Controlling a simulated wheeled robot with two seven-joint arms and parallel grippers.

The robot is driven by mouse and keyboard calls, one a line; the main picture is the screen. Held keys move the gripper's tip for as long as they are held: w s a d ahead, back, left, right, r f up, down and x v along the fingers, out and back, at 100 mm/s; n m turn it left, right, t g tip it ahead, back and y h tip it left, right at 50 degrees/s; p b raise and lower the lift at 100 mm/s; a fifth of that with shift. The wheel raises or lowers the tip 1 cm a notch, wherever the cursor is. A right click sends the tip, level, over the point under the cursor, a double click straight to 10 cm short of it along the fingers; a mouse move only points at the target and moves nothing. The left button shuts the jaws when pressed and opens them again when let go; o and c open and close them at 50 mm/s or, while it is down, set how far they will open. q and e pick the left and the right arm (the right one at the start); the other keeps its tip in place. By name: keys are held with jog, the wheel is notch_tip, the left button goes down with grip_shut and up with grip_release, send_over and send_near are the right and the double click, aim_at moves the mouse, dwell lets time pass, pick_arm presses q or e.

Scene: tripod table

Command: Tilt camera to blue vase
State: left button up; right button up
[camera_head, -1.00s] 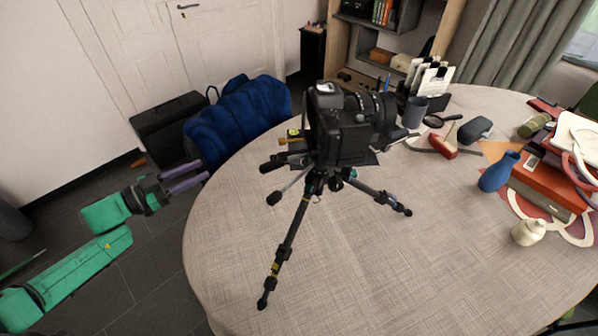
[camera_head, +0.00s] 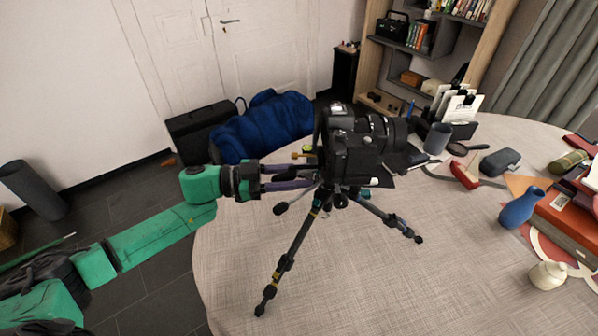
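The black camera (camera_head: 362,140) sits on the head of a tripod (camera_head: 290,262), which stands on the round table, its lens pointing to the right. My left gripper (camera_head: 312,176) is at the left side of the tripod head, just below the camera body. Its two purple fingers are apart, one above the other. The tripod's handle there is largely hidden by the fingers, and I cannot tell whether they touch it. My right gripper is not in view.
The round table (camera_head: 400,280) is bare at the front. A grey cup (camera_head: 437,138), a red stapler-like object (camera_head: 464,175), a grey case (camera_head: 501,162), a small cream jar (camera_head: 547,275) and a red box (camera_head: 572,222) lie to the right. A blue bag (camera_head: 262,125) is behind.

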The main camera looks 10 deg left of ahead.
pick_arm(q)
jog(key=shift+d, duration=0.1)
grip_shut()
dwell(1.4)
